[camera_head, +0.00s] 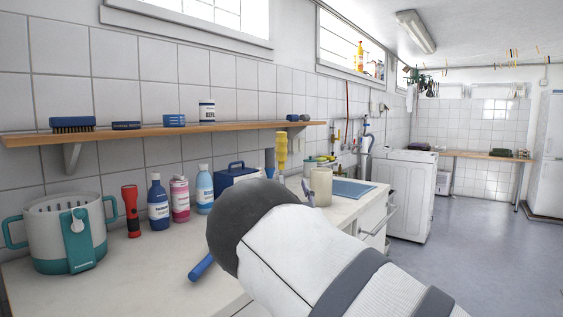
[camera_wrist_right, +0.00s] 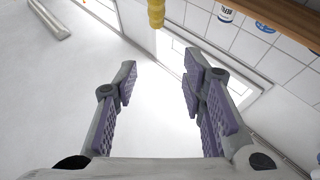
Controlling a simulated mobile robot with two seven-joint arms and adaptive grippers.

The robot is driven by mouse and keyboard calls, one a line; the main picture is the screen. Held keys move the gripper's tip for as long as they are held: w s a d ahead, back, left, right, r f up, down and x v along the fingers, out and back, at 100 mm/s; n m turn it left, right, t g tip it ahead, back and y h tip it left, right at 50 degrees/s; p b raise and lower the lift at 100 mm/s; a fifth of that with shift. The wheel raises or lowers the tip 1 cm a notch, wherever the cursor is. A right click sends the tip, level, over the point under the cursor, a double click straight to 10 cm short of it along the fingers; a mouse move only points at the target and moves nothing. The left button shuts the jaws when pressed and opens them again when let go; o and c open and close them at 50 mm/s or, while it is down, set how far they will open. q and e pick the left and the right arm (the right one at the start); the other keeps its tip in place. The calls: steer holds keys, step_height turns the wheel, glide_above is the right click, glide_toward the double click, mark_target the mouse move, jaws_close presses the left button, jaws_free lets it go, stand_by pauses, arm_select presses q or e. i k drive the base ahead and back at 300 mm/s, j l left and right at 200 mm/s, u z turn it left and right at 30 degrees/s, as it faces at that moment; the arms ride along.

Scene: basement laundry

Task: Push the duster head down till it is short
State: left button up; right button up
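A yellow ridged upright thing (camera_head: 281,150), which looks like the duster head, stands at the back of the counter, its lower part hidden behind my right arm. A yellow ridged piece also shows at the top edge of the right wrist view (camera_wrist_right: 156,12), beyond the fingertips. My right gripper (camera_wrist_right: 160,82) is open, with nothing between its purple-padded fingers. In the head view my right arm hides the gripper. A blue rod (camera_head: 201,267) sticks out from behind the arm low over the counter; I cannot tell what it belongs to. My left gripper is not in view.
The counter (camera_head: 130,270) holds a teal-and-grey pot (camera_head: 95,228), a red flashlight (camera_head: 132,211), several bottles (camera_head: 158,200), a blue box (camera_head: 236,176) and a beige cup (camera_head: 321,186). A wooden shelf (camera_head: 240,130) runs above. A white washer (camera_head: 411,195) stands beyond.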

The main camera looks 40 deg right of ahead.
mark_target(280, 150)
steer(key=i+l, duration=0.6)
steer(key=i, duration=0.2)
steer(key=k, duration=0.15)
